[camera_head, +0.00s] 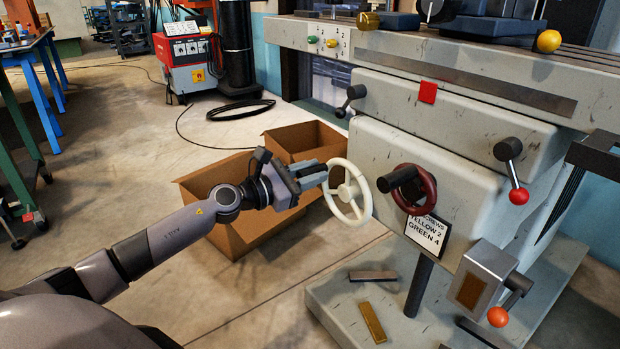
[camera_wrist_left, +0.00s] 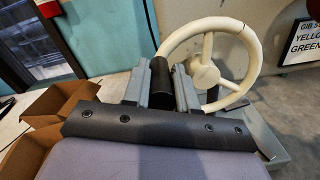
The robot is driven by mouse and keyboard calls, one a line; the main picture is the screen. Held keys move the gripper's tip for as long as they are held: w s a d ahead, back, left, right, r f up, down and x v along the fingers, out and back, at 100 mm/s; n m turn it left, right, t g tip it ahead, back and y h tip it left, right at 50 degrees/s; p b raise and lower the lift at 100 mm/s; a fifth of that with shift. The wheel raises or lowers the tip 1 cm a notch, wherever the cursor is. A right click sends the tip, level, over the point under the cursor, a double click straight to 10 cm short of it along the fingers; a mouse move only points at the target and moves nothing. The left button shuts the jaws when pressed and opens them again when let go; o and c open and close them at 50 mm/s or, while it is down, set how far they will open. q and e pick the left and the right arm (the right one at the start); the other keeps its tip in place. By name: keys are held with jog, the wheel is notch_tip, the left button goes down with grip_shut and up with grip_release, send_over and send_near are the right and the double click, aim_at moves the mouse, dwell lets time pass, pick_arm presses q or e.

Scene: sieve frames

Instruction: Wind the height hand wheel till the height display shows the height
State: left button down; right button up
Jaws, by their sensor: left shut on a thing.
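A white hand wheel (camera_head: 349,190) with spokes stands on the left side of the grey machine. My left gripper (camera_head: 322,175) reaches it from the left at its near-left rim. In the left wrist view my left gripper (camera_wrist_left: 161,93) is shut on a black handle (camera_wrist_left: 160,72) beside the white wheel (camera_wrist_left: 205,74). A dark red hand wheel (camera_head: 427,190) with a black handle is on the machine's front, apart from the gripper. I cannot make out a readable height display. My right gripper is not in view.
A card (camera_head: 426,232) reads "yellow 2, green 4". Levers with red knobs (camera_head: 519,196) stick out at the right. Open cardboard boxes (camera_head: 225,240) stand on the floor behind my left arm. Metal bars (camera_head: 373,322) lie on the machine's base (camera_head: 345,300).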

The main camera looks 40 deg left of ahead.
pick_arm(q)
jog(key=shift+s+d+r+m, duration=0.25)
jog(key=shift+d+m, duration=0.25)
jog(key=shift+m, duration=0.5)
jog(key=shift+d+m, duration=0.25)
jog(key=shift+m, duration=0.05)
jog(key=shift+s+d, duration=0.1)
jog(key=shift+d, duration=0.05)
jog(key=c, duration=0.9)
grip_release()
jog(key=shift+r, duration=0.2)
jog(key=shift+a, duration=0.2)
